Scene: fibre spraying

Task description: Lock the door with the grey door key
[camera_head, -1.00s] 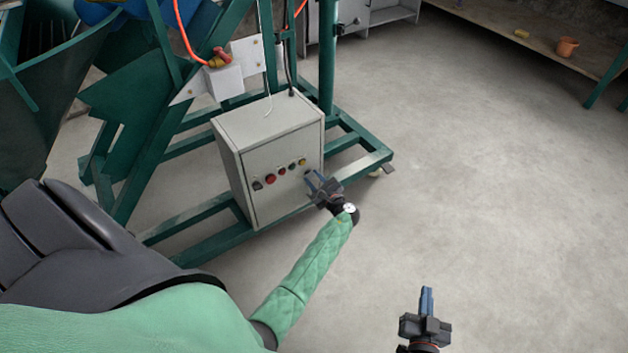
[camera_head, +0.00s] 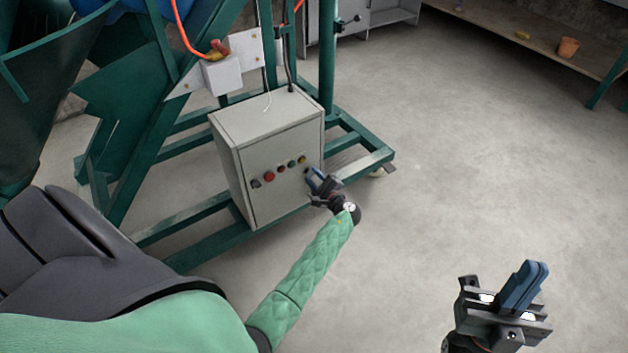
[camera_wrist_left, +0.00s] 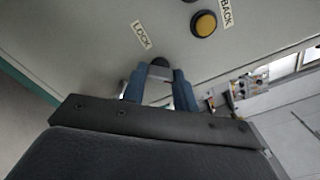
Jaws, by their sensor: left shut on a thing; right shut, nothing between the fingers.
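My left gripper (camera_head: 316,180) is at the front door of the grey control box (camera_head: 268,120), at the right end of the button row. In the left wrist view its two blue fingers (camera_wrist_left: 160,88) are shut on the grey door key (camera_wrist_left: 158,73), of which a small light-grey part shows between the fingertips. The dark round lock (camera_wrist_left: 160,62) is directly at the fingertips, below the "LOCK" label (camera_wrist_left: 141,35). Whether the key is inside the lock cannot be made out. My right gripper (camera_head: 527,280) is shut and empty over the floor at lower right.
A yellow button (camera_wrist_left: 204,23) with a "BACK" label (camera_wrist_left: 227,12) sits beside the lock. A green steel frame (camera_head: 372,160) surrounds the box. The floor on the right is clear.

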